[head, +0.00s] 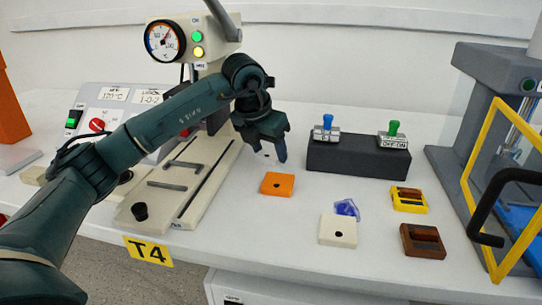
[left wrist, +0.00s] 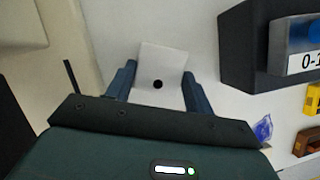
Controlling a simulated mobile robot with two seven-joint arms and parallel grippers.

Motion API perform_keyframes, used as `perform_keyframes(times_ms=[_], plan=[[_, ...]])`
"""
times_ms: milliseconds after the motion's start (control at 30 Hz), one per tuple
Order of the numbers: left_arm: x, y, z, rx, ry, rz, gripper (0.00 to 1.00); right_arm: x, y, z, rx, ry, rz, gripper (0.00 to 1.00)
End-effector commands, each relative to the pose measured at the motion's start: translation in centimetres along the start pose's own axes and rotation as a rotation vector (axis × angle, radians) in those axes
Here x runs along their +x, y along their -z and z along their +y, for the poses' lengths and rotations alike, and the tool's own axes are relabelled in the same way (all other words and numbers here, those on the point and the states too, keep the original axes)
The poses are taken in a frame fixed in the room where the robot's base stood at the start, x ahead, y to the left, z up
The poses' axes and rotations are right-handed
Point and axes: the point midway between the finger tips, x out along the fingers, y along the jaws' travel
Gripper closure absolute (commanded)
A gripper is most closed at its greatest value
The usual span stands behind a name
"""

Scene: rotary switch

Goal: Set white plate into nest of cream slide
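The white plate (left wrist: 163,65), square with a dark hole, lies between the spread fingers of my left gripper (left wrist: 160,84) in the left wrist view. Narrow gaps seem to separate it from the fingers. In the head view the left gripper (head: 265,148) points down over the bench and mostly hides the plate (head: 268,154). The cream machine (head: 152,208) stands left of the gripper, with a long slotted base carrying grey bars; I cannot tell which part is its slide or nest. My right gripper is not in view.
An orange block (head: 277,184) and a cream block (head: 338,230), both holed, lie in front. A blue crumpled piece (head: 347,208), yellow block (head: 409,200) and brown block (head: 423,240) lie right. A dark switch box (head: 358,158) stands near the gripper; a yellow-framed door (head: 480,130) is far right.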

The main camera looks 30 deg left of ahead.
Motion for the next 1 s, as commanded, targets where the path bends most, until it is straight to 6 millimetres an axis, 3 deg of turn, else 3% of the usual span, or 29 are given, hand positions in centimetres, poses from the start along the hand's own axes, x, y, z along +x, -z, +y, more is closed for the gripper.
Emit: perform_keyframes(times_ms=[267,567,767,1000], plan=[[0.0,0.0,0.0,0.000,0.000,0.000,0.73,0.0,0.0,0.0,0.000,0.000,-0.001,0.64],[-0.4,0.1,0.0,0.000,0.000,-0.001,0.74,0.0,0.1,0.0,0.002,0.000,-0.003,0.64],[-2.5,0.9,0.1,0.000,-0.002,-0.003,0.74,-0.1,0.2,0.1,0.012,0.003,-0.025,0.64],[-6.1,4.1,0.1,0.000,-0.002,-0.003,0.74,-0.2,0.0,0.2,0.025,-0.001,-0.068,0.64]])
